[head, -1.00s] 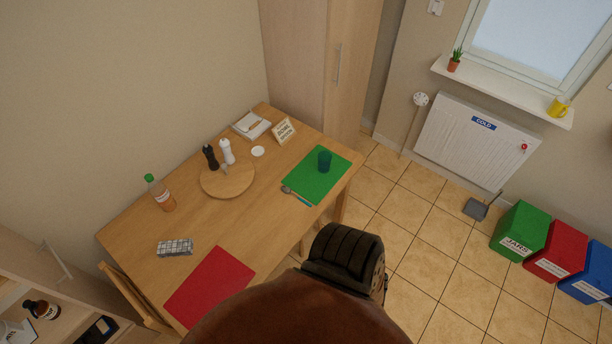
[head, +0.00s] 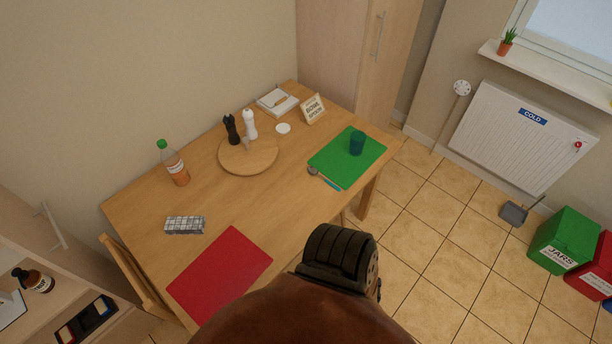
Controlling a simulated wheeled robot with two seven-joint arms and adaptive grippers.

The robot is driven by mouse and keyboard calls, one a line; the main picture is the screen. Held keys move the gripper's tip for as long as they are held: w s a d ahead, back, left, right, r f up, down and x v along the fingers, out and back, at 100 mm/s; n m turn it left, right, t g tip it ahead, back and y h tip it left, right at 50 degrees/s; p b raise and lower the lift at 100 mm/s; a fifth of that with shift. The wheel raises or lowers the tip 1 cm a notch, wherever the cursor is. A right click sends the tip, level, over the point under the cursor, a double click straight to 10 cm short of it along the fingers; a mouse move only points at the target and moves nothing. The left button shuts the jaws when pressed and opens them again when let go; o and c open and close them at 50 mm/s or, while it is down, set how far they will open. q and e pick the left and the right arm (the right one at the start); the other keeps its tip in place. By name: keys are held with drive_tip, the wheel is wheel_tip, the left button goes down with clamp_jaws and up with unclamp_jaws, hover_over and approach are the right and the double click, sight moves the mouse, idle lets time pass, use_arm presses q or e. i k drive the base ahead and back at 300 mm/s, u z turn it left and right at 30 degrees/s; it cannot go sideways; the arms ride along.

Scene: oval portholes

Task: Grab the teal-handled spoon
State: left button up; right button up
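The teal-handled spoon (head: 324,179) lies on the wooden table (head: 210,201), along the near-left edge of the green placemat (head: 341,171). Its grey bowl points to the upper left and its teal handle to the lower right, toward the table's right edge. A dark teal cup (head: 357,143) stands on the green placemat beyond it. Neither of my grippers shows in the head view.
A round board (head: 248,159) holds pepper and salt mills. A bottle (head: 174,164), a checked cloth (head: 185,225) and a red placemat (head: 220,274) are on the left. A chair (head: 139,277) stands at the left edge.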

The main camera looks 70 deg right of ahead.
sight(312, 171)
drive_tip(key=i, duration=0.35)
drive_tip(key=z, duration=0.8)
